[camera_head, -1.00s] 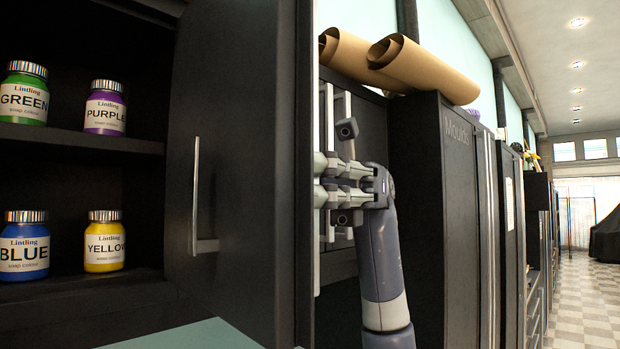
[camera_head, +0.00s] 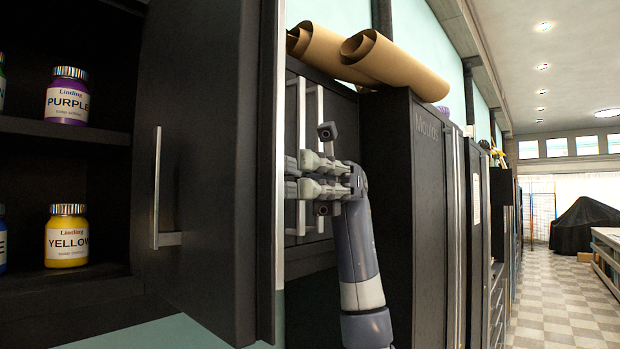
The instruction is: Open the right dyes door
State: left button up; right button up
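The dark dyes cabinet stands open at the left, with dye jars on its shelves. A dark cabinet door (camera_head: 215,120) stands beside the opening, its right side nearer to me. Its metal handle (camera_head: 156,190) is near the face's left side. My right gripper (camera_head: 312,177) is just right of the door's pale edge (camera_head: 281,150), fingers pointing left. The fingertips are partly hidden at that edge, so contact and grip are unclear. My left gripper is out of view.
The purple jar (camera_head: 67,97) and yellow jar (camera_head: 67,238) stand on shelves. Vertical handles (camera_head: 302,110) are behind my gripper. Brown paper rolls (camera_head: 395,65) lie above the Moulds cabinet (camera_head: 410,180). A checkered floor (camera_head: 550,300) is open at the right.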

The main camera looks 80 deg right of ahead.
jog(key=d, duration=0.5)
jog(key=shift+s+d, duration=0.35)
jog(key=shift+d, duration=0.05)
